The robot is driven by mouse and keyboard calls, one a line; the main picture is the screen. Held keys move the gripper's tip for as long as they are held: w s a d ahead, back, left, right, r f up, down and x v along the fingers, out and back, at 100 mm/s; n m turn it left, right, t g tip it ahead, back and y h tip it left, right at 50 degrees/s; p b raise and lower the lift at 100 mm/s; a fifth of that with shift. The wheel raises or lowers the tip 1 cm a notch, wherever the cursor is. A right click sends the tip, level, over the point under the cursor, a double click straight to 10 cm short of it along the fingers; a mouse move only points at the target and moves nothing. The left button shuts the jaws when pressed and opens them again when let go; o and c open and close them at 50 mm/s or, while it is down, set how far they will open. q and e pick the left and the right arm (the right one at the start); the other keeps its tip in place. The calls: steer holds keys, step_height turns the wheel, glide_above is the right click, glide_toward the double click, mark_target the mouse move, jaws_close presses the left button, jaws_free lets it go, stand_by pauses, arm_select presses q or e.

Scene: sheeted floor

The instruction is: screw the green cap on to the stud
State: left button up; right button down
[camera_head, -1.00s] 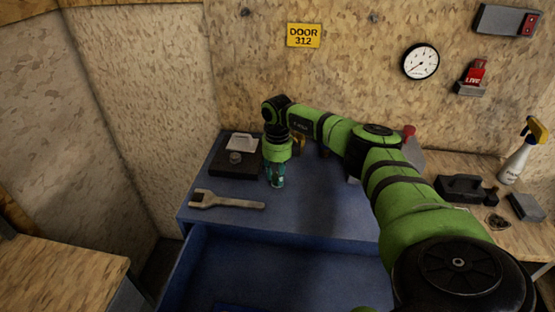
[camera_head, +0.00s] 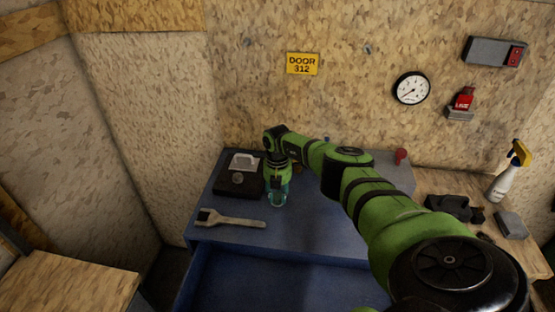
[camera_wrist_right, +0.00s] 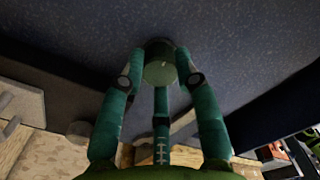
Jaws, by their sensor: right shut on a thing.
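My right gripper (camera_head: 277,203) has teal fingers and points down over the blue cabinet top, just right of a black plate (camera_head: 228,190). The right wrist view also shows this gripper (camera_wrist_right: 160,75), its fingers closed around a round, dull green cap (camera_wrist_right: 159,72). A dark rim shows at the far side of the cap. The cap cannot be made out between the fingers in the head view. A small round grey piece (camera_head: 237,178) stands on the black plate, apart from the gripper; I cannot tell whether it is the stud. My left gripper is not in view.
A wrench-like grey tool (camera_head: 232,219) lies near the blue cabinet's front edge (camera_head: 310,250). An open blue drawer (camera_head: 270,282) juts out below. A spray bottle (camera_head: 506,178) stands on the wooden bench at right.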

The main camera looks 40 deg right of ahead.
steer(key=c, duration=0.8)
jaws_free()
steer(key=shift+c, duration=0.9)
